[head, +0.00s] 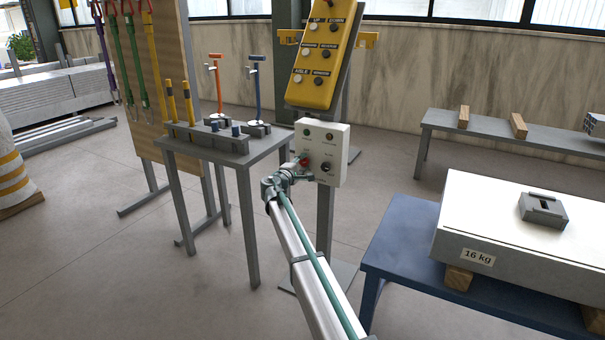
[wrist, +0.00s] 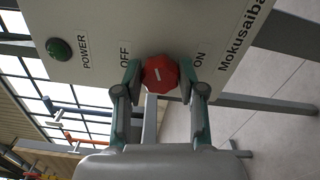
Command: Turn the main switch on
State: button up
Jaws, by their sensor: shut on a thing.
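The main switch is a red faceted knob (wrist: 160,73) with a short white mark, on a pale control box (head: 335,152). In the wrist view the OFF label (wrist: 125,56) lies left of the knob and the ON label (wrist: 200,57) lies right of it. The white mark is too small to tell which label it points to. My gripper (wrist: 160,82) has one finger on each side of the knob and is shut on it. In the head view my gripper (head: 290,174) reaches the box's lower left and partly covers its front.
A green POWER light (wrist: 58,49) sits on the box. A yellow button panel (head: 320,55) stands above it. A grey table with tools (head: 225,155) is close on the left. A blue bench (head: 400,255) with a white 16 kg block (head: 505,235) is at right.

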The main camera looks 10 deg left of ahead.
jog(key=m+b, duration=0.2)
jog(key=shift+f+m+b, duration=0.25)
jog(key=shift+m+b, duration=0.05)
jog(key=shift+b, duration=0.05)
jog(key=shift+r+m+b, duration=0.15)
jog(key=shift+m+b, duration=0.85)
jog(key=shift+b, duration=0.05)
jog(key=o, duration=1.1)
jog(key=shift+o, duration=0.2)
jog(key=shift+r, duration=0.1)
jog(key=v, duration=1.2)
